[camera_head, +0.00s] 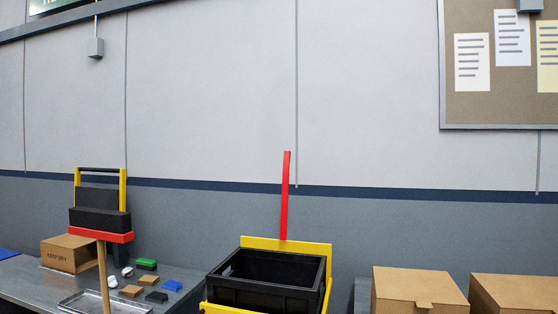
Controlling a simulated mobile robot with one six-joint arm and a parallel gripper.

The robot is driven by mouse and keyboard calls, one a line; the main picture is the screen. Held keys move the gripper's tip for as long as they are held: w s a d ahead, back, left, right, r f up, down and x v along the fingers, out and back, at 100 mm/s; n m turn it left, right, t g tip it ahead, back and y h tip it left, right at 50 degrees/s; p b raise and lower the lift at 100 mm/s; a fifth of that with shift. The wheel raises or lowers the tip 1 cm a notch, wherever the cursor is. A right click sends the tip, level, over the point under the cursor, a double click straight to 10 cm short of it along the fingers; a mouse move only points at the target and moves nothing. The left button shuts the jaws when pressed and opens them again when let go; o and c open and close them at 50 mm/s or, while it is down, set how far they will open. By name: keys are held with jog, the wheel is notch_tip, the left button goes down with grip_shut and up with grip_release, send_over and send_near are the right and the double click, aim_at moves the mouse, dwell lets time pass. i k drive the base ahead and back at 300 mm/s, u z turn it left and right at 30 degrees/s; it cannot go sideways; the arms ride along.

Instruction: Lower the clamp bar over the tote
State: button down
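The clamp bar (285,196) is a narrow red bar standing nearly upright, with a slight tilt, against the grey wall at the middle of the head view. Its lower end meets the back of a yellow frame (290,243). The tote (262,296) is an open black box sitting within the yellow frame, its lower part cut off by the bottom picture edge. The bar stands up at the tote's back side and does not lie across its opening. The visible inside of the tote looks empty. My gripper is not in view.
Two cardboard boxes (418,290) (518,294) stand at the right. At the left, a grey table (32,283) carries a carton (68,253), a metal tray (104,302) and small blocks. A red-headed broom (101,236) stands in front. Space above the tote looks clear.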

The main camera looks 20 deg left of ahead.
aim_at(287, 155)
jog(key=k, duration=0.45)
jog(key=u, duration=0.45)
jog(key=i, duration=0.95)
jog(key=u, duration=0.95)
jog(key=i, duration=0.75)
jog(key=u, duration=0.6)
jog(key=i, duration=1.1)
jog(key=u, duration=0.1)
